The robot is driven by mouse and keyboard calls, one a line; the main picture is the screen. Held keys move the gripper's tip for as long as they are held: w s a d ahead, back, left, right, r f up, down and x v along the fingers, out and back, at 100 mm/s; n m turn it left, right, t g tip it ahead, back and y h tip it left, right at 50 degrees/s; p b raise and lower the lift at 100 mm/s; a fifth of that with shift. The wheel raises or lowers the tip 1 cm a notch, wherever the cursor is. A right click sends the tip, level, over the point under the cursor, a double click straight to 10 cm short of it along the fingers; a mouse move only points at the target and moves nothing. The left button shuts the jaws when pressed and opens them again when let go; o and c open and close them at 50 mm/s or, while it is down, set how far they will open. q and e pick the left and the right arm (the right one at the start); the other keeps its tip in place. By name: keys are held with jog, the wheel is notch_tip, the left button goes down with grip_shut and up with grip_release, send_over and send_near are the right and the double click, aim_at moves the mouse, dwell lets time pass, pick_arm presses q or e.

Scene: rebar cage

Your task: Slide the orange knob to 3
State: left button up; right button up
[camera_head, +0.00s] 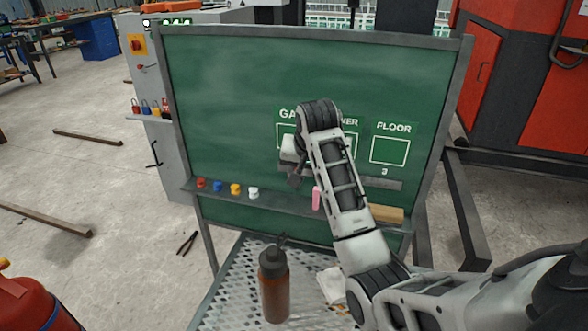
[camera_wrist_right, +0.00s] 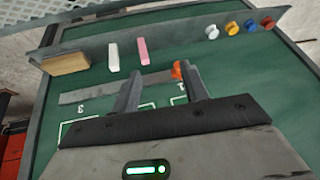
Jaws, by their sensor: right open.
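The green board (camera_head: 230,90) stands upright with a grey slider track (camera_head: 382,183) below its labelled boxes. In the right wrist view the track (camera_wrist_right: 90,95) appears turned around, with a "3" near its left end and a "1" near its right end. The orange knob (camera_wrist_right: 176,71) shows by the tip of the right-hand finger, near the "1" end; I cannot tell if they touch. In the head view my arm hides the knob. My right gripper (camera_wrist_right: 158,72) is open, its fingers pointing at the board around the track. My left gripper is not in view.
The board's ledge (camera_head: 270,203) holds several coloured magnets, pink (camera_head: 317,198) and white chalk, and a wooden eraser (camera_head: 386,213). A brown bottle (camera_head: 273,287) and a white cloth (camera_head: 332,285) are on the perforated table (camera_head: 225,300) in front.

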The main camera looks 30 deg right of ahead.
jog(key=w+d+r+m, duration=0.2)
jog(key=w+r, duration=0.2)
jog(key=r, duration=0.3)
jog(key=shift+y, duration=0.4)
jog(key=p+x, duration=0.1)
jog(key=x, duration=1.4)
jog(key=shift+w+f, duration=0.15)
jog(key=shift+f, duration=0.05)
jog(key=shift+c, duration=0.4)
grip_shut()
